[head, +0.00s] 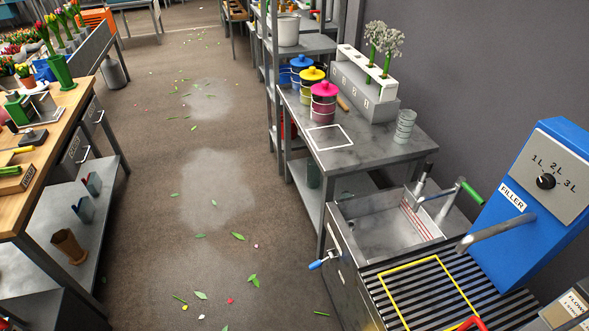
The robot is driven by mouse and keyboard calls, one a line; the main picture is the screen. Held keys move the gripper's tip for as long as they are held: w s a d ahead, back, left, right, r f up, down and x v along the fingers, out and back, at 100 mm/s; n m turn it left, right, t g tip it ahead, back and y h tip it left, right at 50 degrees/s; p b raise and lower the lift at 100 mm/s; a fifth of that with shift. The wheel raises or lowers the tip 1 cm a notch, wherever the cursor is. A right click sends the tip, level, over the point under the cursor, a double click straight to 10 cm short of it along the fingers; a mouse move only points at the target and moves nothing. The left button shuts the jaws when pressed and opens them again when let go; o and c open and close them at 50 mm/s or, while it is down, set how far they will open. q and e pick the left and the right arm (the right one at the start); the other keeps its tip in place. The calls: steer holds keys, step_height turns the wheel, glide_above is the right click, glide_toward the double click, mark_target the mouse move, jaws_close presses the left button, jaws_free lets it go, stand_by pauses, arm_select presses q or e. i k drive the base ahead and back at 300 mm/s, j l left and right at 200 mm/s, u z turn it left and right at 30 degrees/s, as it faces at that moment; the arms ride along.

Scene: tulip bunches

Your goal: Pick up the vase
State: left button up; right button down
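A clear, ribbed glass vase (404,127) stands upright near the right front corner of the grey table (372,155). Other vase-like containers are in view: a green one (61,73) holding a red tulip at the left bench, and a brown one (69,246) on that bench's lower shelf. I cannot tell which one is the task's vase. Neither of my grippers is in view.
Lidded pink (323,104), yellow and blue buckets stand on the grey table, beside a white outlined square. A metal sink (385,220) and the blue filler (535,215) with a slatted grate are in front. The aisle floor (200,180) is open, with scattered leaves.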

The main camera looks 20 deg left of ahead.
mark_target(313, 172)
steer(key=u, duration=0.35)
steer(key=i+j, duration=0.2)
steer(key=i+j+z, duration=0.15)
steer(key=j, duration=0.25)
steer(key=i+j, duration=0.2)
steer(key=j, duration=0.15)
steer(key=i+j+z, duration=0.1)
steer(key=j, duration=0.2)
steer(key=i+j, duration=0.25)
steer(key=j+z, duration=0.05)
steer(key=j, duration=0.05)
